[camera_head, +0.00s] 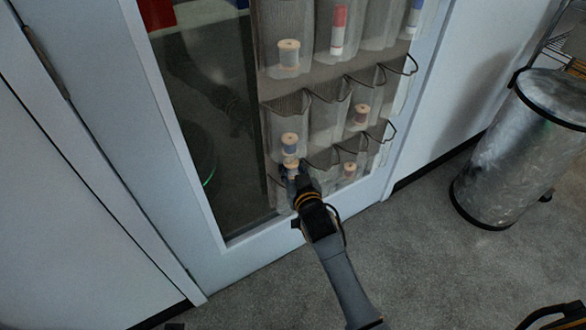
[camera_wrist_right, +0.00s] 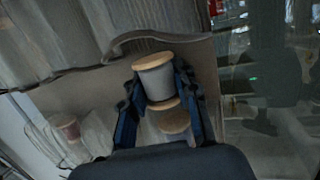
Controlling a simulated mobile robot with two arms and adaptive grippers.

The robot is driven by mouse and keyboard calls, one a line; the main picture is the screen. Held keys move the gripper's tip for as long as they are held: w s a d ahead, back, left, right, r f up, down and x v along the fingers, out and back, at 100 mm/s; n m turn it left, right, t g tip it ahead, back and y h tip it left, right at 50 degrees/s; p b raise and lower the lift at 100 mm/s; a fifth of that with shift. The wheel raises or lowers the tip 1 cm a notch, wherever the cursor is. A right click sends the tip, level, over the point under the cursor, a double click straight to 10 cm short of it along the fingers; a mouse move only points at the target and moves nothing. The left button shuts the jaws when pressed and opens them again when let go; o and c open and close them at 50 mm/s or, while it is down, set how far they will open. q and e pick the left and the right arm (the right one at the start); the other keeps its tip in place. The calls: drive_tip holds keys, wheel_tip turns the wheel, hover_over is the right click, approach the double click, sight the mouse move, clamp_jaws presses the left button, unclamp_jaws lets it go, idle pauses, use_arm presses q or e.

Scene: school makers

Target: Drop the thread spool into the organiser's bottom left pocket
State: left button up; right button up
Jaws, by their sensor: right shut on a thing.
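The grey fabric organiser (camera_head: 310,78) hangs on the glass door panel, with rows of see-through pockets. My right gripper (camera_head: 292,174) is at its lower left corner, shut on a thread spool (camera_head: 291,163) with pale wooden ends. In the right wrist view the spool (camera_wrist_right: 157,83) sits between the two blue-black fingers (camera_wrist_right: 160,95), in front of the organiser's lower left edge. The bottom left pocket is largely hidden behind the gripper and spool. I cannot tell whether the spool is inside its mouth.
Other spools sit in pockets: one just above the gripper (camera_head: 289,143), one upper left (camera_head: 288,55), one middle right (camera_head: 362,113), one bottom right (camera_head: 349,171). A glue stick (camera_head: 338,30) stands in an upper pocket. A metal bin (camera_head: 520,150) stands right; carpet (camera_head: 430,250) is clear.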

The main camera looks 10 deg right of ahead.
drive_tip(key=shift+r, duration=0.1)
drive_tip(key=o, duration=0.8)
drive_tip(key=shift+w, duration=0.1)
drive_tip(key=shift+o, duration=0.7)
